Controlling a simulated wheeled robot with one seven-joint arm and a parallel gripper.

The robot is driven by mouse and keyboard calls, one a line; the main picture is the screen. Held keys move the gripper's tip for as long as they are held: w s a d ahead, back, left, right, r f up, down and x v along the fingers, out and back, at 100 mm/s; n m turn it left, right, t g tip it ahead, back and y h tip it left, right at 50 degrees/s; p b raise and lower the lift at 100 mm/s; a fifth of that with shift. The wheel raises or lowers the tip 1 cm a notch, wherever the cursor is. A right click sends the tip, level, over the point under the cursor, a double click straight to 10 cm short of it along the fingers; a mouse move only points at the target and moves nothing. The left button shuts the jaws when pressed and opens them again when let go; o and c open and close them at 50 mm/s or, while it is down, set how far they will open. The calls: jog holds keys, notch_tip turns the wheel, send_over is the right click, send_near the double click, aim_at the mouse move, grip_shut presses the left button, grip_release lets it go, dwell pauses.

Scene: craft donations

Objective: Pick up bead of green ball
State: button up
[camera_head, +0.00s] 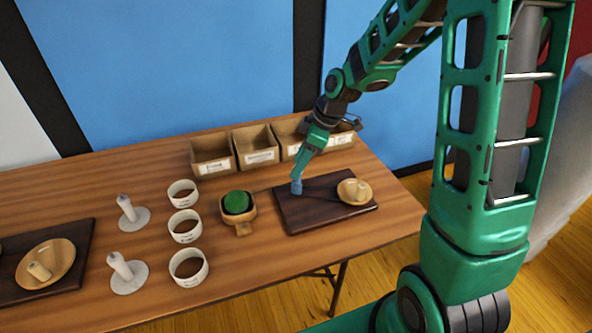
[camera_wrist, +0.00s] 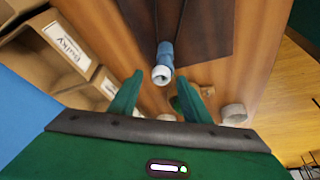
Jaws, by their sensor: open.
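The green ball (camera_head: 236,201) sits in a small wooden bowl with a handle (camera_head: 243,228), left of the dark board on the table. My gripper (camera_head: 299,176) is open, to the right of the ball and apart from it, over the dark board's left edge. A blue cylinder-like piece (camera_head: 296,187) shows just below my fingertips. In the wrist view my two green fingers (camera_wrist: 158,92) are spread, and the blue piece with a pale ring end (camera_wrist: 162,62) lies beyond them. A green patch beside the right finger may be the ball; I cannot tell.
Several labelled cardboard boxes (camera_head: 255,146) line the table's back. White cups (camera_head: 188,267) and white stands (camera_head: 129,277) are on the left. The dark board (camera_head: 303,219) bears a round wooden dish (camera_head: 345,194). Another board (camera_head: 83,256) is at far left.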

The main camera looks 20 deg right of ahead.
jog(key=c, duration=1.1)
grip_shut()
